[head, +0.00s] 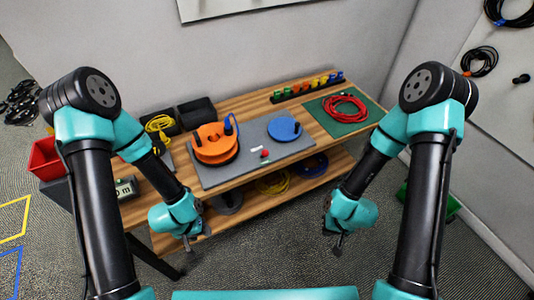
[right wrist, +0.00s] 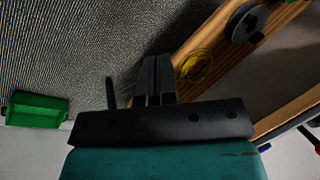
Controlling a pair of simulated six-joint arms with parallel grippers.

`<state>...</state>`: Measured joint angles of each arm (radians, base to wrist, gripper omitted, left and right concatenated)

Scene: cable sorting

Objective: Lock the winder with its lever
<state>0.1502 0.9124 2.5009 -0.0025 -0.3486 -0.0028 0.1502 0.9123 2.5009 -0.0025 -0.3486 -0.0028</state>
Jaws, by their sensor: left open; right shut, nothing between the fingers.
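The orange winder (head: 214,146) sits on a grey mat (head: 215,178) on the wooden bench, with a blue piece at its upper right. A small red-topped part (head: 265,153), which may be the lever, stands on the mat to its right. A blue disc (head: 284,129) with a dark knob lies further right. My left gripper (head: 188,244) is open and empty, in front of the bench and apart from the winder. My right gripper (head: 338,244) is shut and empty over the floor; its closed fingers (right wrist: 155,80) show in the right wrist view.
A red cable coil (head: 345,107) lies on a green mat (head: 358,125) at the right. Coloured pieces stand in a rack (head: 308,86) at the back. Black bins and a yellow cable (head: 159,124) are at the left. Coils lie on the lower shelf (head: 237,216).

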